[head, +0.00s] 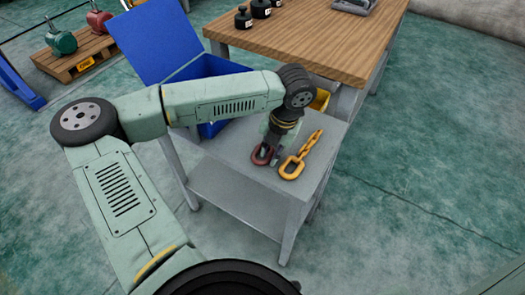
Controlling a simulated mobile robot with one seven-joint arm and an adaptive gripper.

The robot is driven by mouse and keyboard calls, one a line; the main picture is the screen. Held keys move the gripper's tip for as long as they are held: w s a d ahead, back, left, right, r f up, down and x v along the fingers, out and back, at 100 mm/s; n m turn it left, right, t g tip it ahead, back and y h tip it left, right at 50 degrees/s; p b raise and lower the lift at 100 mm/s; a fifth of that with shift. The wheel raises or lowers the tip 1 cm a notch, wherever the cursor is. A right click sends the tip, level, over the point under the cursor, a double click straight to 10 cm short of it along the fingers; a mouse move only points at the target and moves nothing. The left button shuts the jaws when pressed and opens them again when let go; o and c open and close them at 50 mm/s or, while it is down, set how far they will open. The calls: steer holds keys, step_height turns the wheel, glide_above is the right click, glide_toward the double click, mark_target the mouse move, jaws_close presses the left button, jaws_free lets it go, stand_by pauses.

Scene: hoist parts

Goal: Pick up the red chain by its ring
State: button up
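The red chain's dark red ring (259,158) lies on the grey metal stand (232,178), near the front edge of its top. The rest of the red chain is hidden behind my gripper and wrist. My gripper (270,147) points down right at the ring, low over the stand. The fingers are small and dark here, and I cannot tell whether they are open, shut or touching the ring. A yellow chain (311,142) with a large ring (290,169) lies just to the right, close to my gripper.
A blue open bin (205,68) stands behind my arm. A wooden-topped table (310,40) with black weights (243,18) is behind the stand. A yellow bin (320,100) sits below it. The floor at right is clear.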

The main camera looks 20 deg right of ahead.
steer(key=shift+c, duration=0.6)
jaws_close()
